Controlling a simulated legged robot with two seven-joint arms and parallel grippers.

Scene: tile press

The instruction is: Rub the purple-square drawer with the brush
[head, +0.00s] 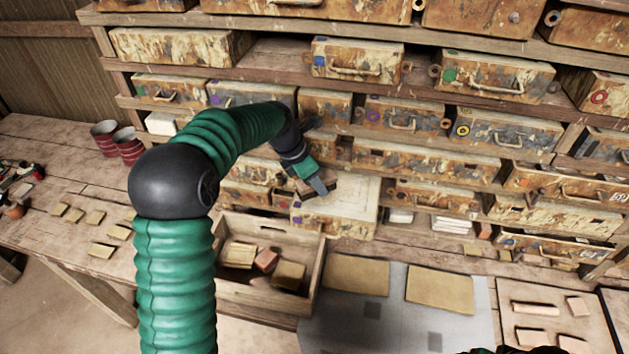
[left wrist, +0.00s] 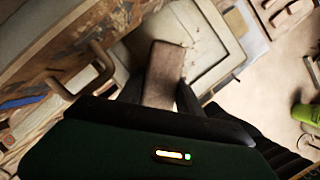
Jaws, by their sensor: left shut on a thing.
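My left gripper (head: 320,187) is shut on a brown block-like brush (left wrist: 165,72); the brush sits between the two fingers in the left wrist view. In the head view the gripper is over a pulled-out drawer (head: 345,212) with a pale top. I cannot tell whether the brush touches it. A drawer (head: 255,93) on the shelf behind my left arm has a purple mark at its left end; my arm covers part of it, and the mark's shape is too small to be sure of. Another drawer (head: 398,116) has a purple round mark.
The shelf rack holds rows of stained drawers with coloured marks and handles. An open wooden drawer (head: 225,292) holding blocks stands below my gripper. Red striped cans (head: 115,142) and small tiles lie on the left bench (head: 60,165). A grey mat (head: 395,325) with tan tiles lies in front.

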